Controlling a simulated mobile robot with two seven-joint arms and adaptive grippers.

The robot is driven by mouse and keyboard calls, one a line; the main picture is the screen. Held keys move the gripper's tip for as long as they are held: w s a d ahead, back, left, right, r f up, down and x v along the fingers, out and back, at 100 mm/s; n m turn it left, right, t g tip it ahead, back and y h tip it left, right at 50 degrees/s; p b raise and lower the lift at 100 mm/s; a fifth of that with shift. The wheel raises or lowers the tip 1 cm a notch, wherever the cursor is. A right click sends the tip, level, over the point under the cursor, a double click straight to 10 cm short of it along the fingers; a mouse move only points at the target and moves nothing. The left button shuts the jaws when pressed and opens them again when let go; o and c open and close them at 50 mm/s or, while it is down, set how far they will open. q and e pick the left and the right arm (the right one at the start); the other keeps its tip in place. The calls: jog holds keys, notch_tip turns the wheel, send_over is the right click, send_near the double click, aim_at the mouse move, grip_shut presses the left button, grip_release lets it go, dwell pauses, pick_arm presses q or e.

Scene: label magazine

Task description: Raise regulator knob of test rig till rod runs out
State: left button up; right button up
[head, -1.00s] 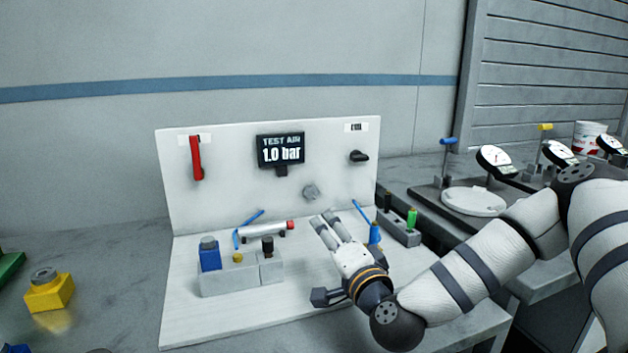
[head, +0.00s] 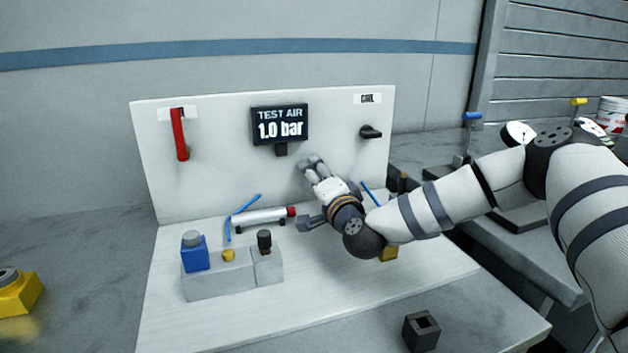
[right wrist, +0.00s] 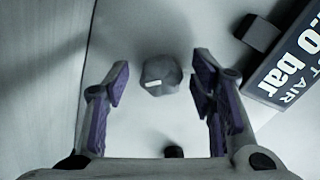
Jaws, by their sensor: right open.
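The grey faceted regulator knob (right wrist: 161,75) is on the white panel, between and beyond my right fingertips in the right wrist view; my fingers largely hide it in the head view. My right gripper (head: 312,164) is open in front of the panel, below the display, with a finger on each side of the knob and no visible contact. The display (head: 280,125) reads TEST AIR 1.0 bar. The white cylinder (head: 262,217) with a red end lies low in front of the panel; no extended rod is clearly visible. My left gripper is out of view.
A red lever (head: 179,135) and a black knob (head: 370,132) flank the display. A grey block (head: 215,280) with a blue block (head: 195,252) stands on the board (head: 320,290). A dark square socket (head: 421,331) is at the front right.

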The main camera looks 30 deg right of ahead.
jog(key=shift+w+r, duration=0.1)
jog(key=shift+w, duration=0.05)
jog(key=c, duration=1.2)
jog(key=shift+m, duration=1.7)
jog(key=o, duration=1.2)
jog(key=v, duration=1.2)
jog(key=shift+d, duration=0.1)
